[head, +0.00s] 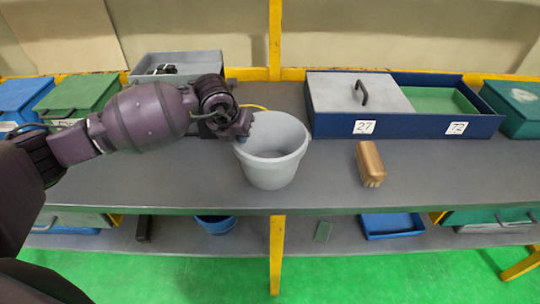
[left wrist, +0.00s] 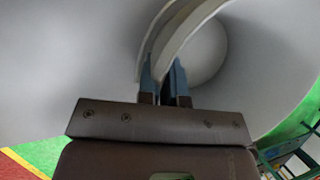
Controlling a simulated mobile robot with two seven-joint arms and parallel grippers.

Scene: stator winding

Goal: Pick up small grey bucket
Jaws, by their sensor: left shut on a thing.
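The small grey bucket (head: 272,165) stands upright on the grey shelf (head: 200,185), close to its front edge, in the middle of the head view. My left gripper (head: 243,133) is at the bucket's left rim. In the left wrist view my left gripper (left wrist: 164,78) has its two blue-grey fingers on either side of the bucket's rim (left wrist: 178,35), shut on it. The bucket's wall fills most of that view. My right gripper is not in view.
A blue tray (head: 400,130) with a grey lid stands right of the bucket. A tan brush-like block (head: 370,164) lies near it. A grey bin (head: 177,62) stands behind my left arm. Green (head: 75,97) and blue (head: 20,97) boxes are at the far left.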

